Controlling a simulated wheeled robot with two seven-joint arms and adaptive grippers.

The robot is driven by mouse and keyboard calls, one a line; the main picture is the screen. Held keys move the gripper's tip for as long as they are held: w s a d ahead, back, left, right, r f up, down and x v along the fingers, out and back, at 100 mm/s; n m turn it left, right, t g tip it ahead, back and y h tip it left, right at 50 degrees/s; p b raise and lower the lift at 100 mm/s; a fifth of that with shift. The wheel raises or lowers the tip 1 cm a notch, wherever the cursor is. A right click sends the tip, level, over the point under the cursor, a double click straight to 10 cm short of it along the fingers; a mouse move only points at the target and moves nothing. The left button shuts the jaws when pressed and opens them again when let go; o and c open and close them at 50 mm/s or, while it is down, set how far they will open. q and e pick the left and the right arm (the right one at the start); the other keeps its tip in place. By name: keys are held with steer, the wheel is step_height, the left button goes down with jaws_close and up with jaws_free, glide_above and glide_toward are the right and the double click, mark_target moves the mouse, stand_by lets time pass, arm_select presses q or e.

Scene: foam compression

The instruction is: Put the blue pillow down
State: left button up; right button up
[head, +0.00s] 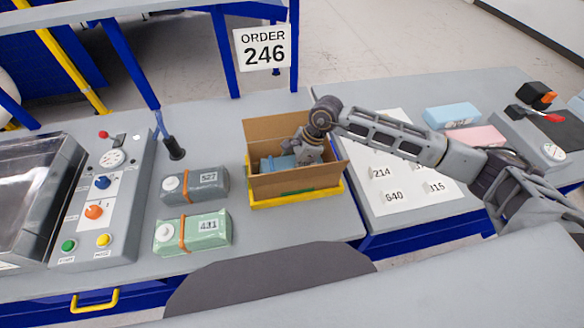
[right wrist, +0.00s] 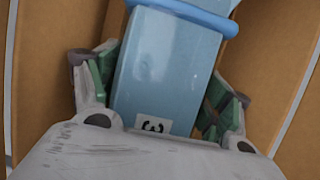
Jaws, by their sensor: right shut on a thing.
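The blue pillow (right wrist: 165,75) is a light blue block with a blue band around it and a small white label. In the head view the blue pillow (head: 275,163) is inside the open cardboard box (head: 290,184), mostly hidden by my gripper and the box walls. My right gripper (right wrist: 160,90) is shut on it, with a green-padded finger on each side. In the head view my right gripper (head: 309,153) reaches down into the box from the right. I cannot tell whether the pillow touches the box floor. My left gripper is not in view.
The box sits in a yellow tray (head: 300,198). A grey packet (head: 208,186) and a green packet (head: 210,232) lie to its left. A white sheet with numbered spots (head: 410,205), and blue (head: 452,115) and pink (head: 475,137) blocks are to the right.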

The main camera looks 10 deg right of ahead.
steer(key=shift+f, duration=0.15)
steer(key=o, duration=0.6)
steer(key=shift+c, duration=0.2)
steer(key=shift+d+r, duration=0.1)
steer(key=shift+r, duration=0.25)
steer(key=b+v, duration=0.1)
steer(key=v, duration=1)
steer(key=shift+d+r+b, duration=0.15)
steer(key=shift+r+b, duration=0.1)
steer(key=shift+b, duration=0.1)
